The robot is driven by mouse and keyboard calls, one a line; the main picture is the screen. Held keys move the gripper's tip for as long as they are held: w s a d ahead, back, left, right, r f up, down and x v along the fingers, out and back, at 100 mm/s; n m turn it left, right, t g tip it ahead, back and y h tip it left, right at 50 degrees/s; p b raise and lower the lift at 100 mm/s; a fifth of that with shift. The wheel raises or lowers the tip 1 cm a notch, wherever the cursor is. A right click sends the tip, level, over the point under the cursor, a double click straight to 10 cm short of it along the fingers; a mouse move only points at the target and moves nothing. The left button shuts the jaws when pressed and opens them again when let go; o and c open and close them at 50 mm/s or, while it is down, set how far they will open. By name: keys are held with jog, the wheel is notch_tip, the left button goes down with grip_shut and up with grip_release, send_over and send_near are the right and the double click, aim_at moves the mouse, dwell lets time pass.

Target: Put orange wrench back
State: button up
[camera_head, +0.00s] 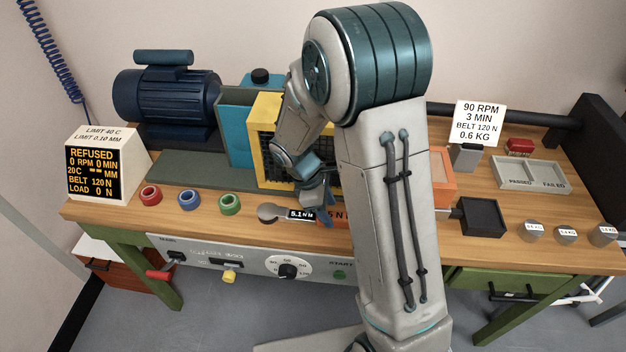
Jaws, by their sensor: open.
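A wrench-like tool with a round grey head (270,212) lies on the workbench in front of the yellow guard. A small black display reading about 5.1 N (300,214) sits beside its head. An orange part with dark lettering (341,216) shows just right of it, partly hidden by my gripper and arm. I take this to be the orange wrench, but cannot tell where its handle ends. My gripper (322,212) is open and points down at the orange part, over or beside it. Whether the fingers touch it is unclear.
Red, blue and green rings (189,200) lie left of the tool. A yellow guard (265,110) stands behind it. An orange box (443,172), black block (482,216), grey tray (530,174) and several small weights (566,236) are right. The front panel (250,262) lies below.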

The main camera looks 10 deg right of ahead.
jog(key=w+v, duration=0.1)
jog(key=v, duration=0.9)
jog(key=s+d+r+m+t+y, duration=0.2)
jog(key=s+r+m, duration=0.2)
jog(key=s+m, duration=0.3)
jog(key=s+d+r+m+t+y, duration=0.2)
jog(key=s+d+r+m, duration=0.1)
jog(key=s+m, duration=0.4)
jog(key=shift+s+r, duration=0.55)
jog(key=shift+s, duration=1.05)
